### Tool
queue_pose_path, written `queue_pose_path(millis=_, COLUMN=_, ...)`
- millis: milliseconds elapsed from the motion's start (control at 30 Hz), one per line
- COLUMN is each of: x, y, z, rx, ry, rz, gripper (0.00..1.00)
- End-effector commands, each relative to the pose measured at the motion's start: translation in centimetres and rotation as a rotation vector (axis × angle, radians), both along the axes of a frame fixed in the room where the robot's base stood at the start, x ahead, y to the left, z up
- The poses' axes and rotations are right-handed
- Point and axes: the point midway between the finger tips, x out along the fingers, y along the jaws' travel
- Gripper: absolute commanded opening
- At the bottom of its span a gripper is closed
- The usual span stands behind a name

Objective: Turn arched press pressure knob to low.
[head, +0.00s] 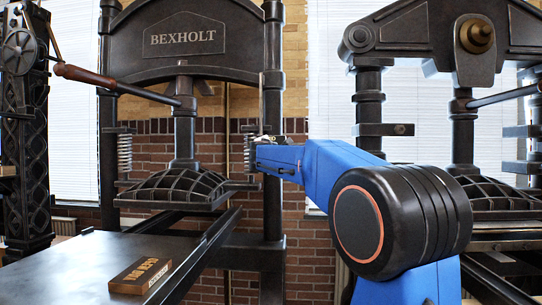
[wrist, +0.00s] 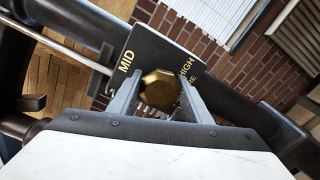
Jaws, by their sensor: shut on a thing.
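The arched press (head: 222,55) stands left of centre in the head view, with a BEXHOLT plate on its dark curved top. Its brass, many-sided pressure knob (wrist: 158,88) shows in the wrist view, in front of a dark dial plate (wrist: 150,50). The plate reads MID at left and HIGH at right; no LOW label shows. My gripper (wrist: 158,95) has a finger on each side of the knob and is shut on it. In the head view my gripper (head: 262,155) is at the press's right post, and the knob is hidden there. I cannot make out any pointer on the knob.
Another dark press (head: 440,35) stands at the right, partly behind my blue arm. The arched press's wooden-handled lever (head: 85,76) sticks out left. A small lettered wooden block (head: 140,276) lies on its flat bed (head: 70,265). A brick wall is behind.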

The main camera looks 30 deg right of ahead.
Motion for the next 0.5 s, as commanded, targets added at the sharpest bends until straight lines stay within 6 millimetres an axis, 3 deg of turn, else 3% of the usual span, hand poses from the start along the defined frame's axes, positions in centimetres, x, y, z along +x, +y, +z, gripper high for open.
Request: queue_pose_path(millis=500, x=0.08, y=0.04, z=-0.3, rx=-0.131, ry=0.094, rz=0.0, gripper=0.22)
